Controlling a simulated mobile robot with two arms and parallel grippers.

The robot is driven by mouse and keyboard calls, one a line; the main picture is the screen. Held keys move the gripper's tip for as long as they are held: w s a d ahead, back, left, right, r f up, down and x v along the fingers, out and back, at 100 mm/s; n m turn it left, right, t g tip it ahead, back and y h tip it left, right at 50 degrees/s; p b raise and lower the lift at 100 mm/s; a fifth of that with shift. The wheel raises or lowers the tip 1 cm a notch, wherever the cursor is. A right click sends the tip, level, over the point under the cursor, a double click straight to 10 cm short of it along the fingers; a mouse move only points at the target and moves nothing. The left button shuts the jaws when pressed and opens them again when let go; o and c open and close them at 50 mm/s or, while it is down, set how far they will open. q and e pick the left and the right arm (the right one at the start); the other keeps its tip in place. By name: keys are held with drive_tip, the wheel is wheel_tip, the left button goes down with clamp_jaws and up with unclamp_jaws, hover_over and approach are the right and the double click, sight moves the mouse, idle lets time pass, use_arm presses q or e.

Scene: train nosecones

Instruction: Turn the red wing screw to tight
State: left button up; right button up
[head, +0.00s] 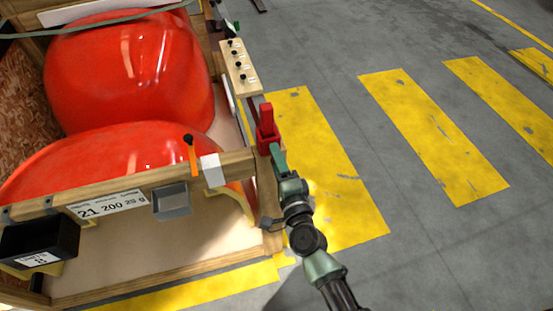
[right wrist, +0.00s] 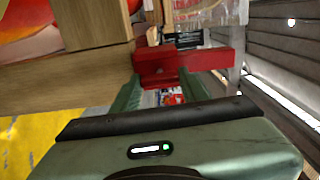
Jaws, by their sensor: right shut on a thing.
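The red wing screw (head: 266,122) sits at the right end of the wooden crate's front beam (head: 236,160). One red wing stands up above the beam. In the right wrist view the red wing screw (right wrist: 205,60) lies across the picture, with its long wing to the right. My right gripper (head: 275,150) reaches it from the lower right and is shut on its lower part. In the right wrist view the green fingers of the gripper (right wrist: 158,88) stand on both sides of the red body, and they partly hide where they touch. My left gripper is not in view.
Two big red nosecones (head: 130,70) lie in the crate. An orange lever with a black knob (head: 192,150) stands on the beam, left of the screw. A board with several black knobs (head: 239,66) is behind. The striped floor (head: 430,130) to the right is clear.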

drive_tip(key=shift+m, duration=0.3)
drive_tip(key=o, duration=1.4)
drive_tip(key=b+v, duration=0.1)
drive_tip(key=v, duration=0.7)
